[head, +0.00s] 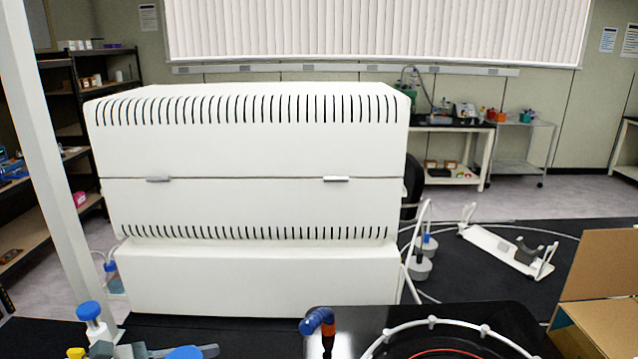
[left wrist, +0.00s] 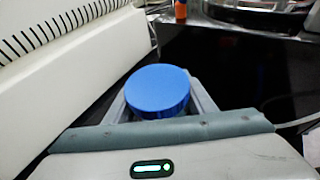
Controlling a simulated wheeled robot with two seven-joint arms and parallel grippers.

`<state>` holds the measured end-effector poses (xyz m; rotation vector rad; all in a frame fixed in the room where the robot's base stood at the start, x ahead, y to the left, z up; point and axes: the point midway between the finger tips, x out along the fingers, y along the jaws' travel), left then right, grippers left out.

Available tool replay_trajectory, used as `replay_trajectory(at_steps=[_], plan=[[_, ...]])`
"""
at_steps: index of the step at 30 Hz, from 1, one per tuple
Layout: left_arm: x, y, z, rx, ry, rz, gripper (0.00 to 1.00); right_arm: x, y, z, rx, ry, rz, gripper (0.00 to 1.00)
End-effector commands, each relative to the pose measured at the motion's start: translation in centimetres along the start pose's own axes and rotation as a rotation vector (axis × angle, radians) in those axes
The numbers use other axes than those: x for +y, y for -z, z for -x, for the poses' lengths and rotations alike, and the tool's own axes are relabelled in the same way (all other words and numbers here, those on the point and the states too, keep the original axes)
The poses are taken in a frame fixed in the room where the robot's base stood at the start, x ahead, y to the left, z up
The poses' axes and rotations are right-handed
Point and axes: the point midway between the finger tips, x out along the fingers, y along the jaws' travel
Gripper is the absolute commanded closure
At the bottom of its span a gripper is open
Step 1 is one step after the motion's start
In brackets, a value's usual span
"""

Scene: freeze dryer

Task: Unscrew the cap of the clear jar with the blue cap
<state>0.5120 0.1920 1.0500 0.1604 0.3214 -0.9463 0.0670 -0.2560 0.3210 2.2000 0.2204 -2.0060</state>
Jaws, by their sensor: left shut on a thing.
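The blue cap (left wrist: 158,88) is a round, smooth disc in the middle of the left wrist view. My left gripper (left wrist: 160,104) is shut on it, with a grey finger on each side. The clear jar body below the cap is hidden by the gripper. In the head view a blue rounded shape (head: 186,352), seemingly the cap, shows at the bottom edge beside a grey finger, mostly cut off. My right gripper is in neither view.
The large white freeze dryer (head: 250,210) stands just behind. A glossy black surface (head: 365,320) with a clear round vessel rim (head: 432,322) and a blue valve (head: 316,319) lies to the right. An open cardboard box (head: 600,290) stands far right.

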Motion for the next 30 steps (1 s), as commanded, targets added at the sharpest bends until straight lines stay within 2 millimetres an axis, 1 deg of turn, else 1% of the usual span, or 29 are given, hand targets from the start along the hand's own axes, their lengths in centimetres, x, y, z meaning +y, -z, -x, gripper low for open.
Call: replay_trajectory(at_steps=[1,3,8,23,26,30], plan=[[-0.1,0.6,0.4,0.000,-0.003,0.001,0.90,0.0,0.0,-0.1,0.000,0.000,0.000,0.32],[-0.1,1.0,0.8,0.001,-0.004,0.000,0.90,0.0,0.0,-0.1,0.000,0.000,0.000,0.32],[-0.1,1.4,1.1,0.003,-0.007,-0.003,0.90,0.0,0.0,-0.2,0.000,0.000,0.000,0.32],[-0.1,1.4,1.1,0.003,-0.006,-0.004,0.90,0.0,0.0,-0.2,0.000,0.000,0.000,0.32],[-0.2,1.1,1.1,0.003,-0.002,-0.006,0.90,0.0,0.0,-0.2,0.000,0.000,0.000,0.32],[-0.6,0.2,1.0,0.002,0.018,-0.015,0.90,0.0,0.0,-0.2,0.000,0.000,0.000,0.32]])
